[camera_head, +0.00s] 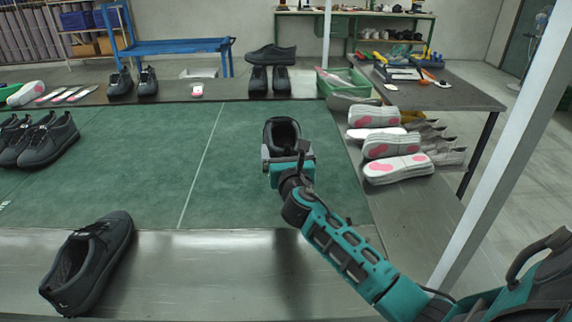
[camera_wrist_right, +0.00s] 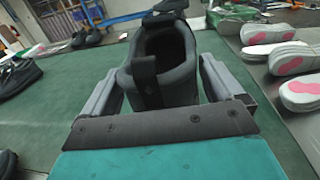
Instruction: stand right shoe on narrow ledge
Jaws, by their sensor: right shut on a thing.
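My right gripper (camera_head: 286,165) is shut on a dark shoe (camera_head: 282,132) over the right part of the green mat. In the right wrist view the shoe (camera_wrist_right: 172,62) sits between the two grey fingers (camera_wrist_right: 165,88), heel and opening toward me, toe pointing away. Whether its sole touches the mat is hidden. Another dark shoe (camera_head: 88,262) stands on the bare metal strip (camera_head: 230,275) at the front left. A narrow grey ledge (camera_head: 225,93) runs behind the mat, with dark shoes (camera_head: 268,80) on it. My left gripper is not in view.
Several dark shoes (camera_head: 40,140) stand at the mat's left edge. Stacked pale shoes with pink soles (camera_head: 390,155) lie on the right side, close to my right arm. A green crate (camera_head: 343,82) stands at the back right. The green mat (camera_head: 150,180) is clear in the middle.

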